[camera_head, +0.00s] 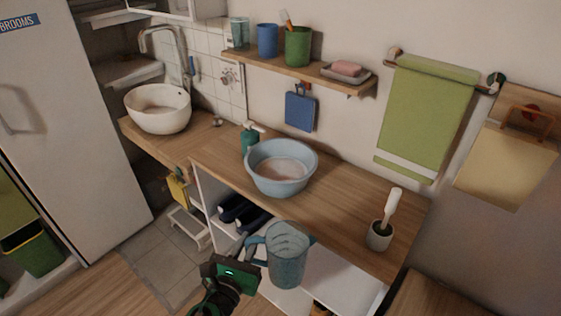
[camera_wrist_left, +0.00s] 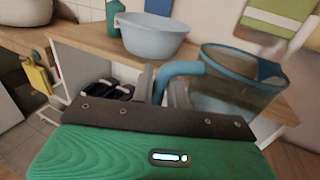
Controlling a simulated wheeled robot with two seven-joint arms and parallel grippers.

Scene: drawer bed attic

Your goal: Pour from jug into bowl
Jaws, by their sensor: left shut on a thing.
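The jug (camera_head: 287,262) is a translucent blue measuring jug, held roughly upright in front of the counter's front edge. My left gripper (camera_head: 252,249) is shut on the jug's handle, to the left of the jug body. In the left wrist view the jug (camera_wrist_left: 236,85) is at the right, with its blue handle (camera_wrist_left: 178,72) between the gripper fingers. The light blue bowl (camera_head: 281,167) stands on the wooden counter, beyond the jug. It also shows in the left wrist view (camera_wrist_left: 152,38), left of the jug. My right gripper is not in view.
A green pump bottle (camera_head: 250,138) stands behind the bowl on the left. A brush in a grey holder (camera_head: 380,236) stands at the counter's right end. A white basin (camera_head: 158,109) is at the left. The counter (camera_head: 335,203) is clear between bowl and brush.

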